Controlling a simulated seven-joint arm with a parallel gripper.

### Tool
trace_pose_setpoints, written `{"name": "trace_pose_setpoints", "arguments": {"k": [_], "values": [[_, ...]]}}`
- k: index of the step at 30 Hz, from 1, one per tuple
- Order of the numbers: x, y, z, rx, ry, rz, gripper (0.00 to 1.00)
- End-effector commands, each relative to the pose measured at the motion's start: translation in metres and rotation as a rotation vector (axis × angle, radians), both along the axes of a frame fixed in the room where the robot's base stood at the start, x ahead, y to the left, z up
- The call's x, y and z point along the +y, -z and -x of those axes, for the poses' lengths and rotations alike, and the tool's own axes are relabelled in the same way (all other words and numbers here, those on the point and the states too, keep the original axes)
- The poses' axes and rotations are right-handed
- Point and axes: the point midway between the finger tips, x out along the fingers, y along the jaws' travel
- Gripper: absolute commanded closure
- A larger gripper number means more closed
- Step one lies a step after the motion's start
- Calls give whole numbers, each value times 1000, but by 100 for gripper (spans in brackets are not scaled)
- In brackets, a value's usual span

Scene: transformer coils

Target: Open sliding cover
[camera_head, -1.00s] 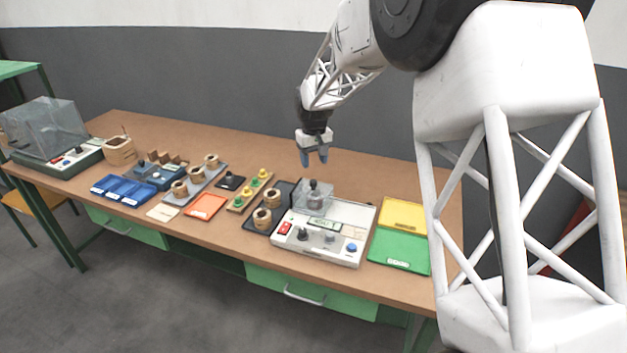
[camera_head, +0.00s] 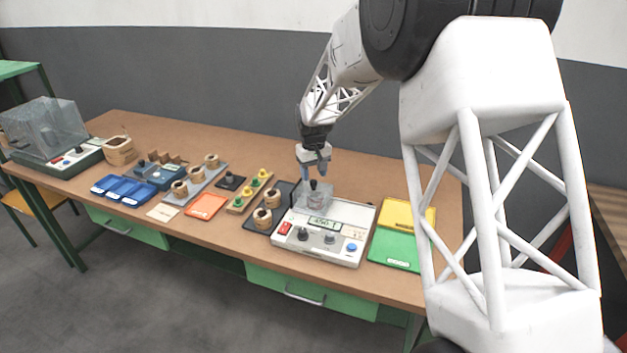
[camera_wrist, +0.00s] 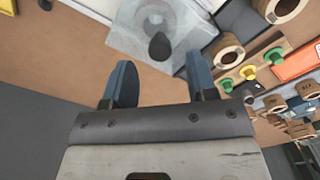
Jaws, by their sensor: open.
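The sliding cover (camera_head: 326,201) is a small clear box with a dark knob (camera_head: 313,185) on top, at the back left of a white tester (camera_head: 350,218) with a small display. The cover looks closed over that corner. In the wrist view the clear cover (camera_wrist: 139,40) and its black knob (camera_wrist: 160,47) lie just beyond the fingertips. My gripper (camera_head: 315,173) is open and empty, its blue fingers just above the knob. In the wrist view my gripper (camera_wrist: 161,75) has a finger toward each side of the knob. Contact with the knob cannot be told.
A dark tray with wooden coils (camera_head: 263,217) stands close left of the tester. A yellow and green tray (camera_head: 393,248) lies to its right. Further left are a peg strip (camera_head: 250,191), an orange tray (camera_head: 205,206) and blue bins (camera_head: 122,190). The table behind the tester is bare.

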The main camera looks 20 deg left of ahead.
Motion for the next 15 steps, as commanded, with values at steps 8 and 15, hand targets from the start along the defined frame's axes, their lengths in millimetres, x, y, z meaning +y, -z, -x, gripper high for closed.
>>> {"name": "trace_pose_setpoints", "arguments": {"k": [8, 15], "values": [[0, 26, 0, 0, 0, 0, 48], [0, 31, 0, -1, 0, -1, 48]]}}
